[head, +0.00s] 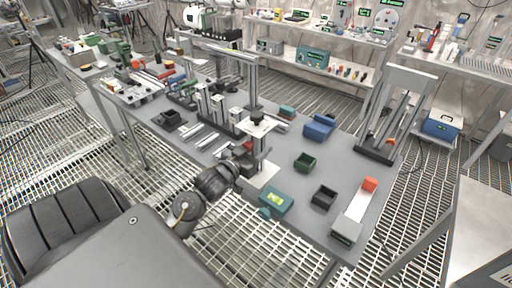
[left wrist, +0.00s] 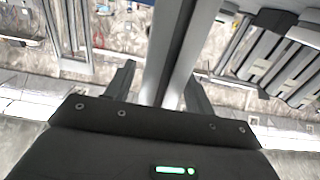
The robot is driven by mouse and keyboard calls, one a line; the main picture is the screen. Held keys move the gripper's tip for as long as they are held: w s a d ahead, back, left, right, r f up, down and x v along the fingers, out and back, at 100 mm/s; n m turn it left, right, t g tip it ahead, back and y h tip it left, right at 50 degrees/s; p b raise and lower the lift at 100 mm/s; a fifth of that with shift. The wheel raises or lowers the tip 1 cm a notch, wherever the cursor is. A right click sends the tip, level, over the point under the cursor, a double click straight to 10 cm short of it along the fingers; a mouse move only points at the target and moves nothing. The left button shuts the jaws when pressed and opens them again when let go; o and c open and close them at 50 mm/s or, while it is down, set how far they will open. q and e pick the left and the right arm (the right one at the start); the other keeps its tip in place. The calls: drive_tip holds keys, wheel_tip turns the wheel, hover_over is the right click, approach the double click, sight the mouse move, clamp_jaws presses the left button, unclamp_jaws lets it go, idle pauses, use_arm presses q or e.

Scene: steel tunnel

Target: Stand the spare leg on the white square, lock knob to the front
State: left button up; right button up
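A grey metal post, which looks like the spare leg (head: 263,147), stands upright in the head view under a small pale plate (head: 260,127) with a dark knob-like part on top. Its lower end is over or on the white square (head: 267,173); I cannot tell if it touches. My left gripper (head: 245,158) is at the post's left side, low over the bench. In the left wrist view a grey profile (left wrist: 172,55) runs between my left fingers (left wrist: 160,88), with a visible gap at the left finger. Which way the lock knob faces is unclear. My right gripper is not in view.
A tall post (head: 253,85) rises behind the leg. Profiles crowd the left.

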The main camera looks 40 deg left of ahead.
use_arm(q)
drive_tip(key=shift+o, duration=0.5)
drive_tip(key=shift+f, duration=0.1)
drive_tip(key=shift+s, duration=0.2)
drive_tip(key=s+b, duration=0.1)
drive_tip(key=s, duration=0.9)
drive_tip(key=shift+s, duration=0.2)
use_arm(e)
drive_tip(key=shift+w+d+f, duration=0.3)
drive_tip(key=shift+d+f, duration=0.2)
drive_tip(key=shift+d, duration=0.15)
use_arm(q)
drive_tip(key=shift+d, duration=0.1)
